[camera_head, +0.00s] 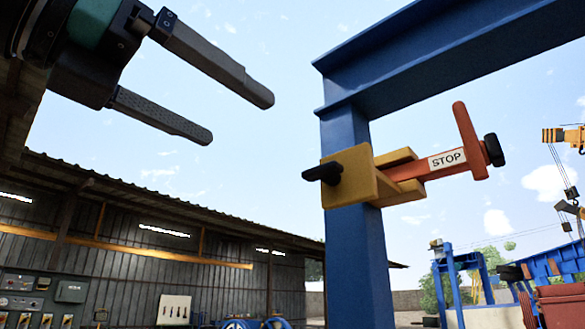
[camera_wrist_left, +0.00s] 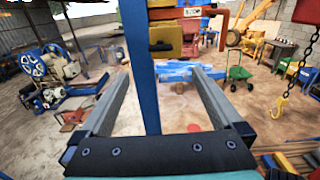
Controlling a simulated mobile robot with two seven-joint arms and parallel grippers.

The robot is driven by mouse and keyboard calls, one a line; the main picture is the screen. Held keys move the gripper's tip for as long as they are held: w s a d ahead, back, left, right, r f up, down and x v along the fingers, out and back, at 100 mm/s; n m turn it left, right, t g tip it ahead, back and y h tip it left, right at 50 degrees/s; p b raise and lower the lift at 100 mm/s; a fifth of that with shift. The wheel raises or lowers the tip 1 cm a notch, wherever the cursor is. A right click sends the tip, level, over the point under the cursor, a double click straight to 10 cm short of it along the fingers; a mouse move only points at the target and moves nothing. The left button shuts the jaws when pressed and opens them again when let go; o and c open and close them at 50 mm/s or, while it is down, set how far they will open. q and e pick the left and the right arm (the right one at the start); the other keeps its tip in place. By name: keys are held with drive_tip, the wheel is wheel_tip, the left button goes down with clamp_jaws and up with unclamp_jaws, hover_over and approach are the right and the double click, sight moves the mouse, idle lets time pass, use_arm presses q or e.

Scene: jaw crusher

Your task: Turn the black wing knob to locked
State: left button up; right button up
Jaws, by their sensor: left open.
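The black wing knob (camera_head: 322,173) sits on the near face of a yellow bracket (camera_head: 350,178) on a blue post (camera_head: 358,255). Its wing lies about level in the head view. It also shows as a small dark bar in the left wrist view (camera_wrist_left: 161,47). A red-orange T-shaped lever marked STOP (camera_head: 468,140) extends right from the bracket. My left gripper (camera_head: 236,115) is open and empty, up and left of the knob and apart from it. In the left wrist view its two fingers (camera_wrist_left: 160,76) are spread, with the post between them. My right gripper is not in view.
A blue beam (camera_head: 440,45) runs from the post top to the upper right. A corrugated shed (camera_head: 140,245) with a control panel (camera_head: 35,300) stands at the left. Open air separates gripper and bracket.

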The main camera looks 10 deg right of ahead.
sight(316, 166)
use_arm(q)
drive_tip(key=shift+p+x, duration=2.9)
drive_tip(key=shift+x, duration=4.65)
drive_tip(key=shift+r, duration=0.1)
drive_tip(key=c, duration=1.4)
